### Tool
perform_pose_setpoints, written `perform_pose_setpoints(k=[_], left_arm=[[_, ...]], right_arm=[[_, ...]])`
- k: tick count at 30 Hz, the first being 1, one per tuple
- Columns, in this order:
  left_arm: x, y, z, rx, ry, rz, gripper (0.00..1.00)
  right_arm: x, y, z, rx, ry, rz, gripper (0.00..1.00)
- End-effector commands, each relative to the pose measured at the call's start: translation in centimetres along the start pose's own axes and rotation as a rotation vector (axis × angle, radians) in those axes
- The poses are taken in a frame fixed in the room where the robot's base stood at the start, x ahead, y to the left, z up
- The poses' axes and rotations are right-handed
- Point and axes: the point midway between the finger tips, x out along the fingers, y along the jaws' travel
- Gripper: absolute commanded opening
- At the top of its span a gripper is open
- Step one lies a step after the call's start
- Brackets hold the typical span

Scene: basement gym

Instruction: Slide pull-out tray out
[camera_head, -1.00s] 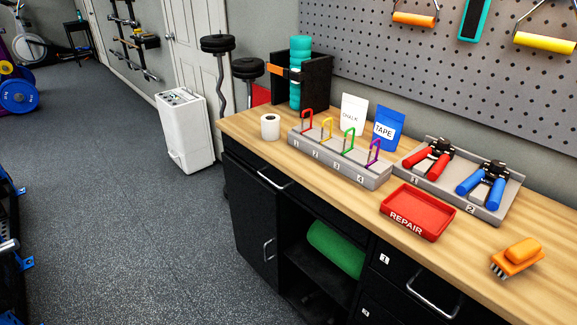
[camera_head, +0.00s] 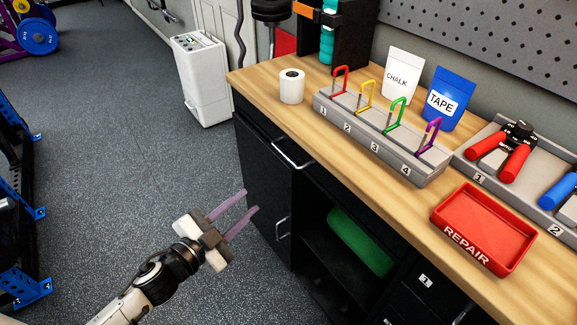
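The workbench has a black front under its wooden top (camera_head: 262,80). A narrow black front panel with a silver bar handle (camera_head: 291,157) lies just below the top at the left end; it looks closed. I cannot tell for sure whether it is the pull-out tray. Below it is a black door with a vertical silver handle (camera_head: 282,228). My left gripper (camera_head: 251,200) is open and empty, its two purple fingers apart. It is in front of the black door, lower in the picture than the bar handle and apart from it. My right gripper is not in view.
On the top stand a white roll (camera_head: 292,87), a grey hook rack (camera_head: 380,145), chalk (camera_head: 402,75) and tape (camera_head: 448,100) pouches, and a red repair tray (camera_head: 483,228). A green roll (camera_head: 360,242) lies in the open shelf.

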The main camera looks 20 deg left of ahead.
Motion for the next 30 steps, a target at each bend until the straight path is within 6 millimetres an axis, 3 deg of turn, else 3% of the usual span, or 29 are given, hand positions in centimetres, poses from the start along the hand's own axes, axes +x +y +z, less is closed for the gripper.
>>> perform_pose_setpoints(k=[1,3,6,10,17,30], left_arm=[[2.1,-1.6,-0.5,0.17,0.106,0.005,0.27],[3.6,-3.3,-1.9,0.374,0.212,0.039,0.27],[4.9,-4.9,-2.4,0.617,0.295,0.104,0.27],[5.6,-6.3,-1.7,0.818,0.319,0.178,0.27],[7.0,-6.8,-1.5,0.903,0.317,0.214,0.27],[14.0,-4.3,-2.9,0.899,0.318,0.213,0.27]], right_arm=[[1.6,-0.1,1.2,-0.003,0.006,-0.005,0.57],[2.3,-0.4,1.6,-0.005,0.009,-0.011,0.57],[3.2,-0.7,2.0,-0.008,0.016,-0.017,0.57],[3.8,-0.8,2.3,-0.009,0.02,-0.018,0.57],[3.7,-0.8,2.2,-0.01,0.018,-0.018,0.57],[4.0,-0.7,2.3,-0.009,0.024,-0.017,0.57]])
